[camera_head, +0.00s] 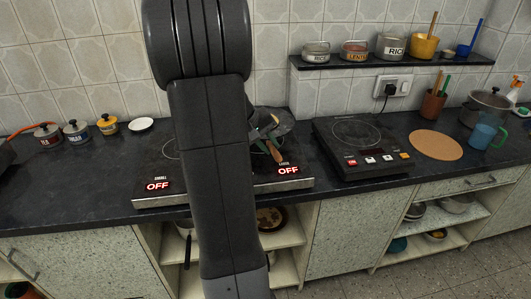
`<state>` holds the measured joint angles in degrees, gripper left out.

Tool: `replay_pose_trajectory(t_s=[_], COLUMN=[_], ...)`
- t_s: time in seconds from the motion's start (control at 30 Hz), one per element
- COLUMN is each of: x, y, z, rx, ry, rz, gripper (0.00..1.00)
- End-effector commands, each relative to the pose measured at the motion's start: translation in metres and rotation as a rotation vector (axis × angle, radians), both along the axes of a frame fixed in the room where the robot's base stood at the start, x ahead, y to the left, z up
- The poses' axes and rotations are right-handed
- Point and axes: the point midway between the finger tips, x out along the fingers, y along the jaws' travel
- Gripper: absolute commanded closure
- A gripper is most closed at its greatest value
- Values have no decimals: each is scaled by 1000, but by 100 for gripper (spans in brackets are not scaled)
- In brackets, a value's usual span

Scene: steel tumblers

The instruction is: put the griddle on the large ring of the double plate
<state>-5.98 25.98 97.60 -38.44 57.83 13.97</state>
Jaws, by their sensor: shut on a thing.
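The double plate (300,184) is a dark, steel-edged hob on the counter. Its small ring is at the left and the large ring side at the right, and both displays read OFF. My arm covers its middle. The griddle (283,117) is a dark, round pan over the back right of the double plate, above the large ring side. My gripper (264,137), partly hidden by my arm, is shut on the griddle near its brown handle. I cannot tell whether the griddle touches the plate. The large ring is mostly hidden.
A single hotplate (350,163) stands close by on the right, beside a round cork mat (436,145). Several small pots and a white saucer (140,124) stand at the back left. The front left counter is clear.

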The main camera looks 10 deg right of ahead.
Motion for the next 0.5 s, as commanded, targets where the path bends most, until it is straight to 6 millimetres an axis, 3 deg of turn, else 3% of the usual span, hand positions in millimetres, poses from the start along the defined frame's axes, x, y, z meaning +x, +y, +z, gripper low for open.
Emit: replay_pose_trajectory(t_s=[0.1,0.37,0.5], x=[1,1,1], y=[0,0,0], z=[-17,-35,-54], rx=[0,0,0], ry=[-3,-5,-3], rz=[2,0,-1], gripper=[100,100,100])
